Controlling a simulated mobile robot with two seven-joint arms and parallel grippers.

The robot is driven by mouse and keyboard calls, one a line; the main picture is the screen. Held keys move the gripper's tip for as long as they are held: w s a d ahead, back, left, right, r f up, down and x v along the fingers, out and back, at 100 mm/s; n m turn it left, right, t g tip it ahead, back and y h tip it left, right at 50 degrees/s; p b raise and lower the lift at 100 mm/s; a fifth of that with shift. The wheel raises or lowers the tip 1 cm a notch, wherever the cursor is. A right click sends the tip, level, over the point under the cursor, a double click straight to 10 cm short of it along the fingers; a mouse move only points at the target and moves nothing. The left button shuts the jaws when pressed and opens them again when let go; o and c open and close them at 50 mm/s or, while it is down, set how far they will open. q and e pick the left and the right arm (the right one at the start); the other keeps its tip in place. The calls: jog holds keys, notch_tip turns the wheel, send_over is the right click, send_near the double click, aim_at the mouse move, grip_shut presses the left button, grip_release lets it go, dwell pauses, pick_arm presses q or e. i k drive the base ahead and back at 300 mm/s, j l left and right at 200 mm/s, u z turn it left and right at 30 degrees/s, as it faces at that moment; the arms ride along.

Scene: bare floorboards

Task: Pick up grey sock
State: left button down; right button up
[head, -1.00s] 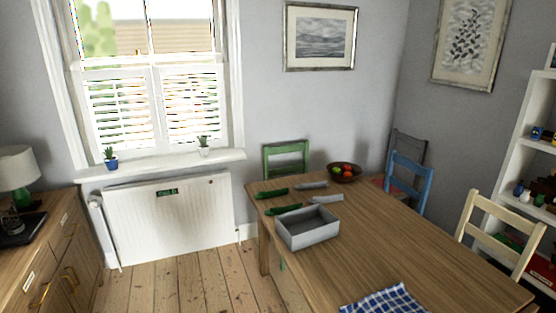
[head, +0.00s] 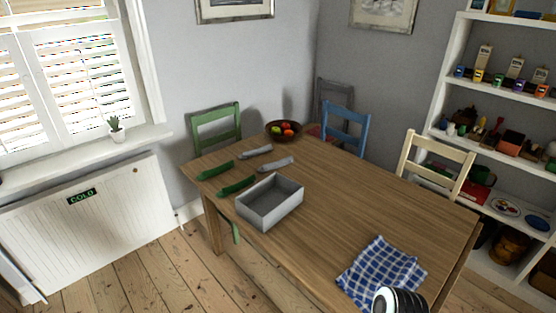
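Two grey socks lie on the far left part of the wooden table (head: 330,205). One grey sock (head: 257,152) is farther back, and the other grey sock (head: 276,164) lies nearer, just behind the grey box (head: 284,208). Two green socks lie left of them, one farther back (head: 216,171) and one nearer (head: 237,186). The box is open and looks empty. Neither gripper shows in the head view. A rounded white and black part, which may be mine, shows at the bottom edge over the checked cloth.
A blue checked cloth (head: 376,268) lies at the table's near edge. A fruit bowl (head: 283,131) stands at the back. Green (head: 217,126), blue (head: 346,128) and cream (head: 437,163) chairs surround the table. Shelves (head: 452,85) stand right. Bare floor (head: 135,275) is open at left.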

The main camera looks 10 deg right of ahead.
aim_at(270, 166)
jog(key=i+j+z, duration=0.2)
jog(key=i+j, duration=0.15)
jog(key=i+j+z, duration=0.2)
jog(key=i+j, duration=0.15)
jog(key=j, duration=0.25)
